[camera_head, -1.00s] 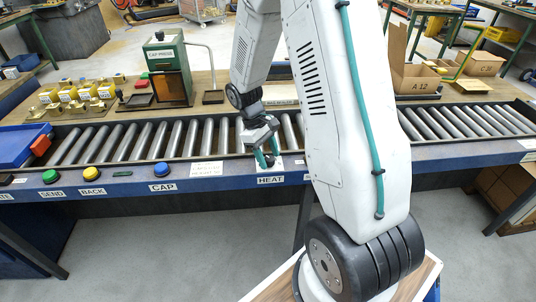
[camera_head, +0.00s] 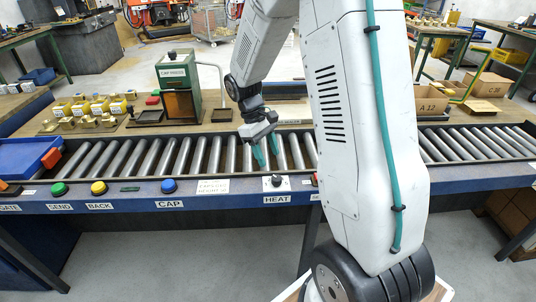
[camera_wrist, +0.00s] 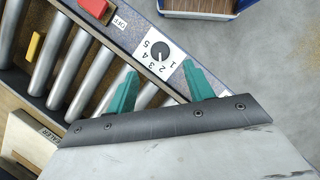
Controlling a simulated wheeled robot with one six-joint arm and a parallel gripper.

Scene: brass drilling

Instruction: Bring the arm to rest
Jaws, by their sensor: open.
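My gripper (camera_head: 265,150) hangs over the roller conveyor (camera_head: 205,152) in the head view, above and behind the HEAT dial (camera_head: 277,182). Its two green fingers are apart and nothing is between them. In the wrist view, my gripper (camera_wrist: 160,88) shows both green fingertips spread, near the black dial (camera_wrist: 160,52) on its white numbered plate. The fingers look clear of the dial. My arm's white links rise from the lower right of the head view and bend over the bench.
Green, yellow and blue buttons (camera_head: 168,186) line the bench's front edge. A green cap press (camera_head: 178,85) and yellow-topped parts (camera_head: 80,108) stand behind the conveyor. A blue tray (camera_head: 22,158) is at left. Cardboard boxes (camera_head: 431,100) stand at back right. A red switch (camera_wrist: 93,7) is near the dial.

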